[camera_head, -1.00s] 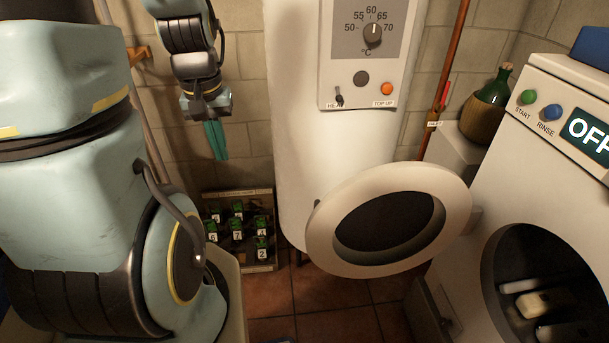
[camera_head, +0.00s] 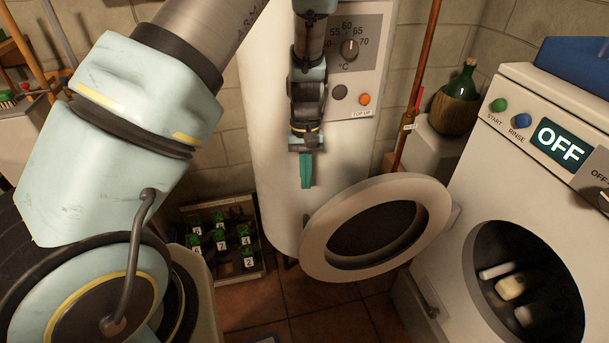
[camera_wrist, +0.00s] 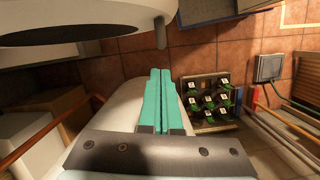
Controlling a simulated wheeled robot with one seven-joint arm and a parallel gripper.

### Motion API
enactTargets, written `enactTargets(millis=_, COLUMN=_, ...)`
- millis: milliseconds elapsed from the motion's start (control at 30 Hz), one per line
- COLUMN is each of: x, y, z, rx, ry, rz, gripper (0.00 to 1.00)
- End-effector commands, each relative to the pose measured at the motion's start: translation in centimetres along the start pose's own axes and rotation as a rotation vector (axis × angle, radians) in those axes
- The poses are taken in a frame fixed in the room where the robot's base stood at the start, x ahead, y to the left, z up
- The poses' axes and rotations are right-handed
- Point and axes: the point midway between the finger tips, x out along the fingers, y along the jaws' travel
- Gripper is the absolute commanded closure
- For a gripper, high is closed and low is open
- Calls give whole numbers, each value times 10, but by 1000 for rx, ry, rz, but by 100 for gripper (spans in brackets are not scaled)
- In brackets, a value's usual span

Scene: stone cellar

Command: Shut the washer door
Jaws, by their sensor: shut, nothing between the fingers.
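The washer (camera_head: 455,190) stands at the right with its round opening uncovered. Some pale items lie inside the dark drum (camera_head: 525,285). The washer door (camera_head: 322,232), a white ring with a dark centre, is swung wide open to the left of the opening. In the wrist view the door (camera_wrist: 120,12) shows at the top left. My gripper (camera_head: 306,186) has teal fingers, shut and empty. It hangs above and left of the door, in front of the boiler, apart from the door. In the wrist view the fingertips (camera_wrist: 160,73) point towards the floor beside the door's edge.
The white boiler (camera_head: 270,130) with its dial panel stands behind my gripper. A wicker-based bottle (camera_head: 455,105) stands behind the washer. A copper pipe (camera_head: 420,85) runs up the wall.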

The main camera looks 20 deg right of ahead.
Motion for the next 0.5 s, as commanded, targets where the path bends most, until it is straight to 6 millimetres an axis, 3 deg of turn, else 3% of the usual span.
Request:
enactTargets(millis=300, x=54, y=-1, z=1, rx=-1, ry=-3, rz=-1, gripper=100)
enactTargets(millis=500, x=69, y=-1, z=1, rx=0, ry=-1, rz=0, gripper=100)
